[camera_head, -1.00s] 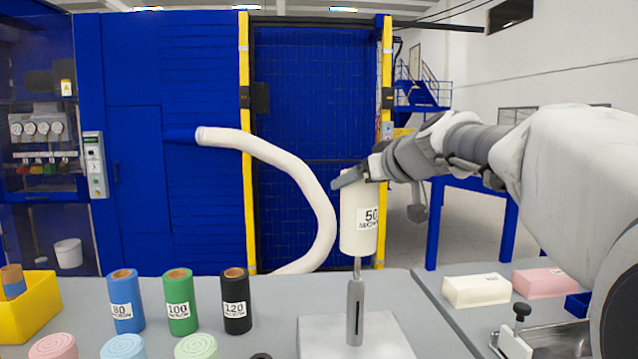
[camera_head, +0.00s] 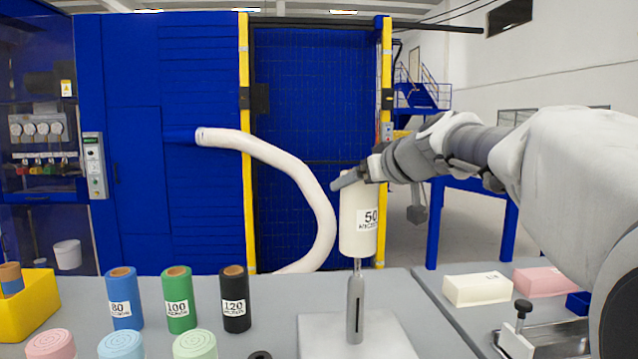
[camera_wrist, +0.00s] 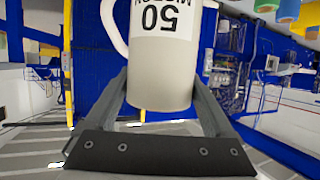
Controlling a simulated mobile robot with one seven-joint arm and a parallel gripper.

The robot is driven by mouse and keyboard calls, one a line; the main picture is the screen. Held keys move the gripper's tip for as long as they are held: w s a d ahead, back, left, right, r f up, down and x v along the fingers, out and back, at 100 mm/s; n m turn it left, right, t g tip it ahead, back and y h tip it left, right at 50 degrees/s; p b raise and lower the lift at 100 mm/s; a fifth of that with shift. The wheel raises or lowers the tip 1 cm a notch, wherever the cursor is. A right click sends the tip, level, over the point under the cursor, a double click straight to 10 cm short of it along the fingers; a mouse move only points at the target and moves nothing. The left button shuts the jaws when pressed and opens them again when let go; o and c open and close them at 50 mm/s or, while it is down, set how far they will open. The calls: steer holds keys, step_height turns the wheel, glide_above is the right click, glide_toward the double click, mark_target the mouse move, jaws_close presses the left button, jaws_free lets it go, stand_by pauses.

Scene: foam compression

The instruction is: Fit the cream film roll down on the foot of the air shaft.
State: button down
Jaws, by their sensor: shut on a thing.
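The cream film roll (camera_head: 358,240), labelled 50 micron, hangs upright above the air shaft (camera_head: 355,310). My gripper (camera_head: 356,180) is shut on it near its top. In the wrist view the roll (camera_wrist: 165,65) shows between the two fingers (camera_wrist: 160,100). The shaft stands upright on a pale square foot (camera_head: 385,335), with a thin tip at its top. The roll's lower end is at or just over that tip. I cannot tell whether the tip is inside the roll's core.
Blue (camera_head: 126,300), green (camera_head: 179,300) and black (camera_head: 235,300) rolls stand to the left on the table. Pink, light blue and light green rolls lie in front of them. Cream (camera_head: 477,290) and pink (camera_head: 541,282) blocks and a clamp fixture (camera_head: 518,330) are at the right.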

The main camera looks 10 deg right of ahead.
steer(key=shift+f+b, duration=1.5)
steer(key=shift+b, duration=0.25)
steer(key=shift+f+b, duration=0.35)
steer(key=shift+b, duration=0.05)
steer(key=b, duration=0.8)
glide_above(357, 276)
steer(key=shift+w+f, duration=0.2)
steer(key=shift+f, duration=1.65)
steer(key=shift+w+f, duration=0.15)
steer(key=shift+f, duration=1.65)
steer(key=shift+f+b, duration=0.35)
steer(key=shift+b, duration=0.25)
steer(key=shift+f+b, duration=0.65)
steer(key=shift+b, duration=0.1)
steer(key=shift+f+b, duration=0.85)
steer(key=shift+b, duration=0.1)
steer(key=shift+f, duration=0.15)
